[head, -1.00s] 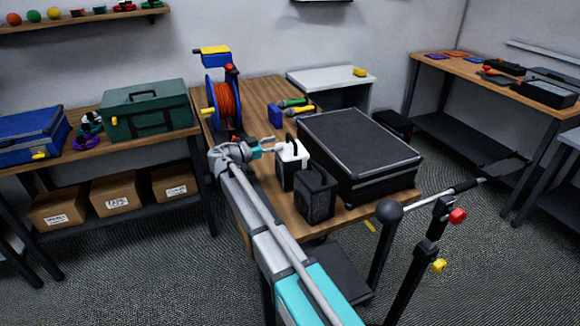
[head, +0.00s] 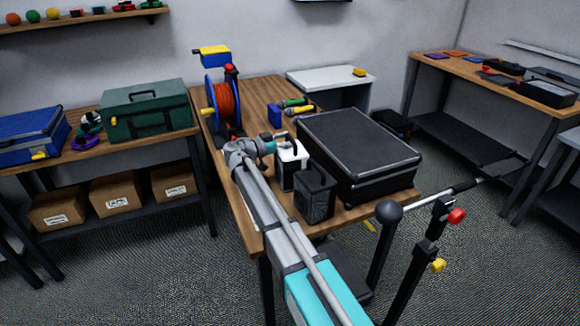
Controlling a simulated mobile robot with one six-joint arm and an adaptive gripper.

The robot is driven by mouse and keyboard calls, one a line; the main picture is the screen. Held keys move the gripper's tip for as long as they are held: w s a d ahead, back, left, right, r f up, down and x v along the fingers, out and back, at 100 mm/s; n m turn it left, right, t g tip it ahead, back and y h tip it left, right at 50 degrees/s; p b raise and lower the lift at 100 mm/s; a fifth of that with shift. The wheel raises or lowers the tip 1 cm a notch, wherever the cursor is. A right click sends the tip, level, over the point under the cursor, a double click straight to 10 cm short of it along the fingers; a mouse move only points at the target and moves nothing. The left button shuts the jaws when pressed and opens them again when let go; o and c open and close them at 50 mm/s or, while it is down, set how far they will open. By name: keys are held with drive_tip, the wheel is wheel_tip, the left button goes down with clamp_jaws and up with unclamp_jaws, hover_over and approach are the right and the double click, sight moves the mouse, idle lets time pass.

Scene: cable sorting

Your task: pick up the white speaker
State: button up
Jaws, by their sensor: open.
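The white speaker (head: 292,154) stands upright on the wooden table (head: 256,93), with a white top, a dark front and a dark handle. It is behind the black speaker (head: 315,195) and left of the large black case (head: 360,150). My gripper (head: 284,138) is open at the upper left edge of the white speaker, by its handle. The fingers overlap the handle in this view, and I cannot tell whether they touch it. The lower part of the white speaker is partly hidden by the black speaker.
An orange cable reel (head: 224,100) stands behind my arm. A blue box (head: 274,115) and microphones with green (head: 293,102) and yellow (head: 299,111) parts lie behind the speakers. The black case closely bounds the right side. Bare wood shows left of the blue box.

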drive_tip(key=shift+c, duration=0.3)
clamp_jaws()
drive_tip(key=shift+r, duration=0.15)
idle(0.4)
wheel_tip(320, 180, up, 10)
drive_tip(key=p, duration=1)
drive_tip(key=shift+f, duration=0.2)
idle(0.5)
